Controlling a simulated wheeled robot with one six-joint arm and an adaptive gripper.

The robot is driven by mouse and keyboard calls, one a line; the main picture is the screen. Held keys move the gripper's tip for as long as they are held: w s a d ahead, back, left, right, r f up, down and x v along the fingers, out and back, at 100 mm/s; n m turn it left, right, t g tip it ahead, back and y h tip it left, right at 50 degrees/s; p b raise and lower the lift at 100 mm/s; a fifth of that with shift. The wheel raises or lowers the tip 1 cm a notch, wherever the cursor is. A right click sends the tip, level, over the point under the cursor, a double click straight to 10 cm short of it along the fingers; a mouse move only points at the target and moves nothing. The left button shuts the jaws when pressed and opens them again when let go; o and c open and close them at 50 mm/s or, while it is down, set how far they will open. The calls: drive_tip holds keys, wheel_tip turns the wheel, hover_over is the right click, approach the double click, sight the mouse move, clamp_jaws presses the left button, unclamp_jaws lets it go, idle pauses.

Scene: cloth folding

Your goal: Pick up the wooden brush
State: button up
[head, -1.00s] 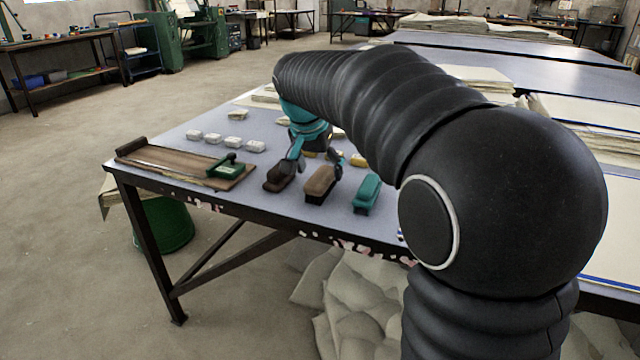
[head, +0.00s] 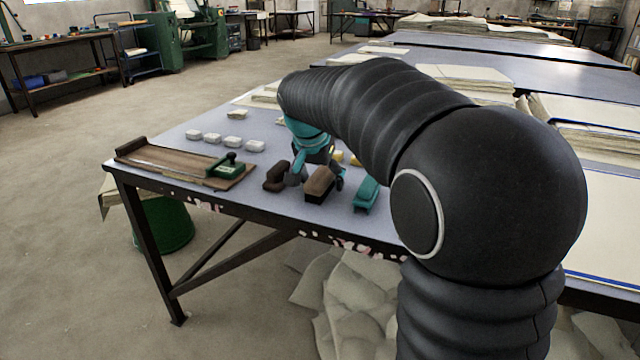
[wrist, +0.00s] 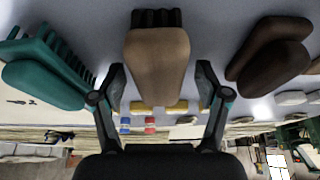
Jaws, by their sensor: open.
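The wooden brush (head: 319,184), with a tan-brown wooden back, lies on the table between a dark brown brush (head: 276,176) and a teal brush (head: 366,193). In the wrist view the wooden brush (wrist: 158,62) is in the middle, with dark bristles at the top. My gripper (wrist: 160,84) is open, with one finger on either side of the wooden brush and a visible gap at each side. In the head view my gripper (head: 318,177) is down at the brush, its left finger between the dark brown and wooden brushes. Whether the fingers touch the table is unclear.
The dark brown brush (wrist: 268,55) and teal brush (wrist: 50,68) flank the fingers closely. A wooden board (head: 170,163) with a green-handled tool (head: 226,166) lies to the left. Several whitish blocks (head: 213,138) sit behind it. The table's front edge is close to the brushes.

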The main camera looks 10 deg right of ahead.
sight(327, 170)
drive_tip(key=shift+f, duration=0.1)
drive_tip(key=c, duration=1.3)
drive_tip(key=shift+r, duration=0.5)
drive_tip(key=r, duration=0.4)
drive_tip(key=shift+d+r+p, duration=0.1)
drive_tip(key=shift+d+p, duration=0.2)
drive_tip(key=shift+p, duration=0.05)
drive_tip(key=w+d+r, duration=0.1)
drive_tip(key=d+r, duration=0.5)
drive_tip(key=d, duration=0.5)
drive_tip(key=shift+w+r+p, duration=0.2)
drive_tip(key=shift+w+p, duration=0.15)
